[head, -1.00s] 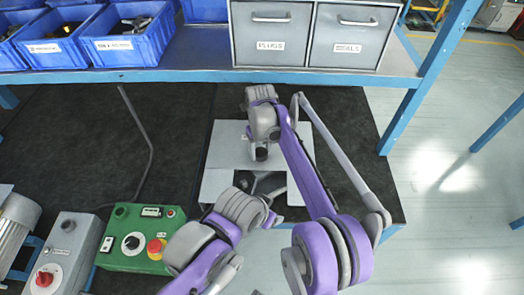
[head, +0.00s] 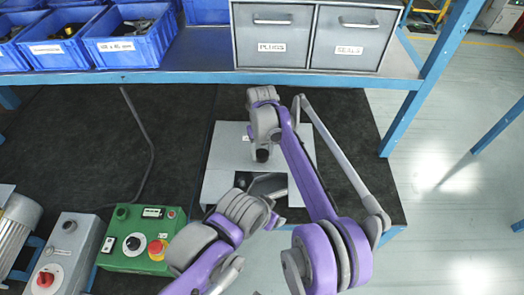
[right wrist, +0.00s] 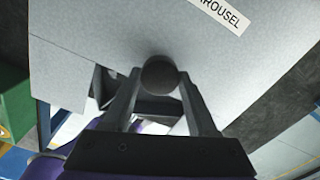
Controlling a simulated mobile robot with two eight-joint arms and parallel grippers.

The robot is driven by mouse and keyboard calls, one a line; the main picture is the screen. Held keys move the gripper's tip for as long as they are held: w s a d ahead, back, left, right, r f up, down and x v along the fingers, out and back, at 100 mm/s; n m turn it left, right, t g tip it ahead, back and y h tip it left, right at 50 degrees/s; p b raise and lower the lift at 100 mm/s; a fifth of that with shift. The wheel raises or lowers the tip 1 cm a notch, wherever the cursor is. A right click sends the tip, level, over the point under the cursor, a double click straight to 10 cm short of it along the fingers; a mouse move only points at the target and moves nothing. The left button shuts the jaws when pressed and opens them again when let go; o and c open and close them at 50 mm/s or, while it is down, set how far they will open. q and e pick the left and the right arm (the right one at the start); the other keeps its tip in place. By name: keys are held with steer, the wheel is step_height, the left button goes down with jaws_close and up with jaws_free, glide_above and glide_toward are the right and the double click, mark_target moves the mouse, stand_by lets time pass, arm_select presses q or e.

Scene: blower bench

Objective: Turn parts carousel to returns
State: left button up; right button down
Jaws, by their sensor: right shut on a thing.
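The parts carousel housing (head: 222,160) is a flat grey box top on the dark mat, with a dark cut-out (head: 243,180) in its front part. A grey divider (head: 268,184) shows inside the cut-out. My right gripper (head: 262,155) is over the middle of the housing. In the right wrist view its fingers (right wrist: 156,95) are shut on a dark round knob (right wrist: 160,75). A label ending in "AROUSEL" (right wrist: 220,14) lies up and right of the knob. No "returns" marking is readable. My left arm crosses the housing's front edge; its fingers cannot be made out.
A green control box (head: 140,238) with a red button and a grey switch box (head: 65,245) stand at the lower left. Blue bins (head: 130,48) and grey drawers marked PLUGS and SEALS (head: 318,38) line the back shelf. Open floor lies right.

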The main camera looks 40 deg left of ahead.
steer(key=shift+c, duration=1)
jaws_free()
